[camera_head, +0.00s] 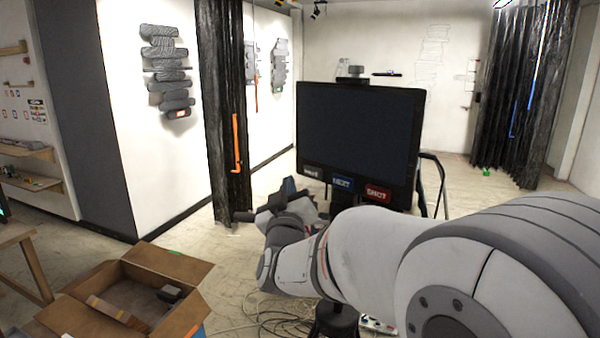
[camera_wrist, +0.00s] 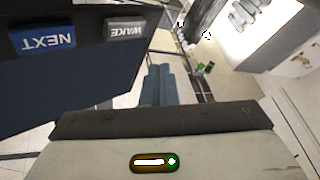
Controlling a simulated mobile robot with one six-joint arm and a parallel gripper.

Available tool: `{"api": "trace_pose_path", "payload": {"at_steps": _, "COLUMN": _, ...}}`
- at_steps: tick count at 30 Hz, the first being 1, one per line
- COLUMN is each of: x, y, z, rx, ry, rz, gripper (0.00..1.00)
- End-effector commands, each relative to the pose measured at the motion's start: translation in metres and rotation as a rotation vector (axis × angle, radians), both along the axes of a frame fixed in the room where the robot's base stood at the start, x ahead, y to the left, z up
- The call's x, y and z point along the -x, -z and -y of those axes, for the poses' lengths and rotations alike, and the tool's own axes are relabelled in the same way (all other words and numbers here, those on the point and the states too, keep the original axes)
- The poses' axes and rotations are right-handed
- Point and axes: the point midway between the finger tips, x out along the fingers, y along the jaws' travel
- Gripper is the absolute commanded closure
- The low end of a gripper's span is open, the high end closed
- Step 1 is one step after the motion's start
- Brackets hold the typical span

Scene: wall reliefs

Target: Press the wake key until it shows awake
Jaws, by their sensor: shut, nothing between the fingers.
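A monitor (camera_head: 358,130) with a dark, blank screen stands in the middle of the head view. The pale grey wake key (camera_head: 312,172) is at the left of its lower edge. In the wrist view the wake key (camera_wrist: 125,30) appears upside down, grey with white lettering. My gripper (camera_head: 288,187) is shut and empty, in front of the monitor and to the lower left of the key. In the wrist view my gripper's blue-grey fingers (camera_wrist: 160,80) lie below the key, apart from it. No awake sign shows on the screen.
The blue NEXT key (camera_head: 343,184) sits right of the wake key, with a red key (camera_head: 378,193) further right. An open cardboard box (camera_head: 178,262) lies at the lower left. A dark curtain (camera_head: 225,110) hangs left of the monitor. Cables (camera_head: 275,318) lie on the floor.

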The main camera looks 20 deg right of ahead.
Motion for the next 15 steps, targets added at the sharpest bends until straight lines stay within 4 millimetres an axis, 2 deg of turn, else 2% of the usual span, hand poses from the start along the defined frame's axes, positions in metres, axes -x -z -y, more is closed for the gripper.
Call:
{"api": "trace_pose_path", "payload": {"at_steps": 1, "x": -0.004, "y": -0.001, "z": 0.008, "rx": 0.002, "ry": 0.004, "rz": -0.001, "gripper": 1.00}}
{"api": "trace_pose_path", "payload": {"at_steps": 6, "x": -0.015, "y": 0.003, "z": 0.024, "rx": 0.000, "ry": 0.001, "rz": 0.001, "gripper": 1.00}}
{"api": "trace_pose_path", "payload": {"at_steps": 15, "x": -0.022, "y": 0.001, "z": 0.035, "rx": 0.001, "ry": -0.001, "rz": -0.001, "gripper": 1.00}}
